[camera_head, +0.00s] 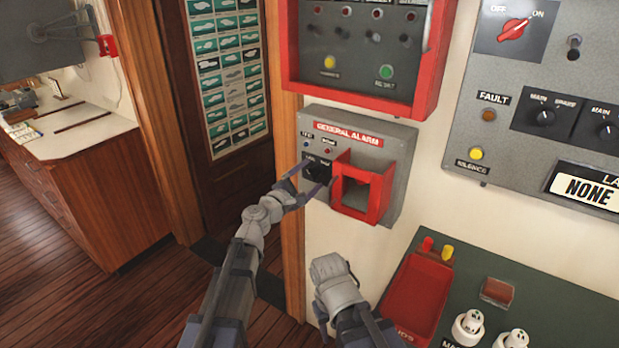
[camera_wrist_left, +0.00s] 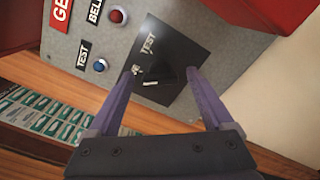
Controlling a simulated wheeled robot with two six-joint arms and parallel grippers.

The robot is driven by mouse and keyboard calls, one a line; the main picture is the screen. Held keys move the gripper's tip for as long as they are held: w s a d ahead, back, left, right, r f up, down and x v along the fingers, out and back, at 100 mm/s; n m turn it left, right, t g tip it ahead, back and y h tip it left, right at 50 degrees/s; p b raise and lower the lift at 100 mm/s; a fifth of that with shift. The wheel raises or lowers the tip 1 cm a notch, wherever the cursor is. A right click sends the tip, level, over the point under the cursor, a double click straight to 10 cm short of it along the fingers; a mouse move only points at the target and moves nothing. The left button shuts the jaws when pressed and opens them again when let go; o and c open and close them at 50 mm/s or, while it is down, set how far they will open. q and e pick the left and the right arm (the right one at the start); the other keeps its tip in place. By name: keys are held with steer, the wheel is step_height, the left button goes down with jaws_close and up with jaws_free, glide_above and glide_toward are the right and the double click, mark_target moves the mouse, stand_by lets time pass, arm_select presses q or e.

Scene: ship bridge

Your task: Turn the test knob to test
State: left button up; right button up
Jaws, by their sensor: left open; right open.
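The grey general alarm box (camera_head: 392,140) is on the wall in the middle of the head view. Its black test knob (camera_wrist_left: 158,74) sits on a dark plate with a TEST label (camera_wrist_left: 148,43). My left gripper (camera_head: 306,180) is open at the knob. In the left wrist view, the open fingers (camera_wrist_left: 162,72) stand on either side of the knob; I cannot tell whether they touch it. A second label beside the knob is partly hidden by a finger. My right gripper (camera_head: 345,325) is low in the head view, open and away from the box.
A red guard (camera_head: 372,212) juts out just right of the knob. A red-framed panel (camera_head: 350,95) hangs above. A grey panel (camera_head: 470,125) is at right. A green console with a red tray (camera_head: 418,295) is at lower right.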

arm_select(q)
steer(key=shift+d, duration=0.1)
jaws_close()
stand_by(0.7)
